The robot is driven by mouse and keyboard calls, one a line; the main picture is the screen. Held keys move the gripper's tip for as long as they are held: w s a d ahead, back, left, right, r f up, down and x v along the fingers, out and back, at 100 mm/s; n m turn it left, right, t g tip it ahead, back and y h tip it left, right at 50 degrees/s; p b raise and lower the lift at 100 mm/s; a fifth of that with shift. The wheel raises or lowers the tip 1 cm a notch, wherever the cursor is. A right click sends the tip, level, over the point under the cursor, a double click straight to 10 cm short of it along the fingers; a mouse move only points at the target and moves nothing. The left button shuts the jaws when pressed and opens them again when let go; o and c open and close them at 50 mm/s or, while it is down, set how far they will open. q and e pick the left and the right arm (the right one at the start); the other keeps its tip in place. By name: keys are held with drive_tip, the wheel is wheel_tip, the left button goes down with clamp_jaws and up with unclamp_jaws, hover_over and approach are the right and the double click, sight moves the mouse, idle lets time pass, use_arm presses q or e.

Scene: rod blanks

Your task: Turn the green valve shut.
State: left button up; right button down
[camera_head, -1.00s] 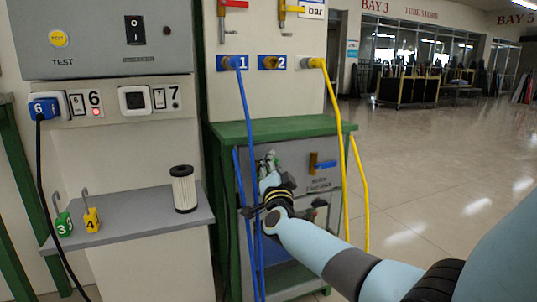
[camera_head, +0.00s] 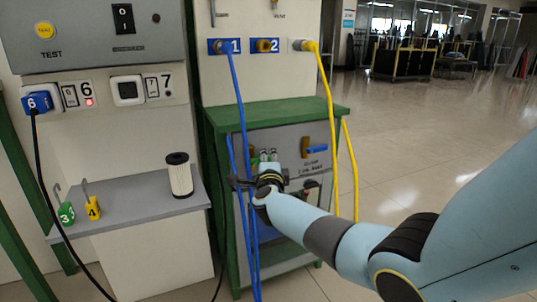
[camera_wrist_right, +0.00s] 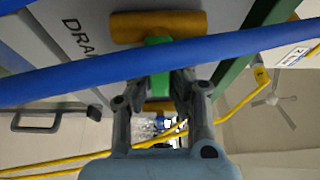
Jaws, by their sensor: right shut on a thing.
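In the right wrist view, the green valve handle (camera_wrist_right: 158,44) sits on a brass pipe body (camera_wrist_right: 165,24) and lies between my right gripper's fingertips (camera_wrist_right: 158,78). The gripper is shut on it. A blue hose crosses in front and hides part of the handle and fingertips. The handle's exact angle is hard to tell. My left gripper is not in view.
The blue hose (camera_head: 238,105) hangs close to my right wrist. A blue-handled valve (camera_head: 315,149) is to the right on the panel, and a yellow hose (camera_head: 331,115) hangs beyond it. The green bench top (camera_head: 270,113) is above. Open floor is at right.

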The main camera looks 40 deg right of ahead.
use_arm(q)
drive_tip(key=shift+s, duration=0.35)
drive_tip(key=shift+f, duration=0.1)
use_arm(e)
drive_tip(key=shift+f, duration=0.1)
drive_tip(key=c, duration=1.2)
unclamp_jaws()
drive_tip(key=shift+c, duration=0.2)
drive_tip(key=v, duration=1.2)
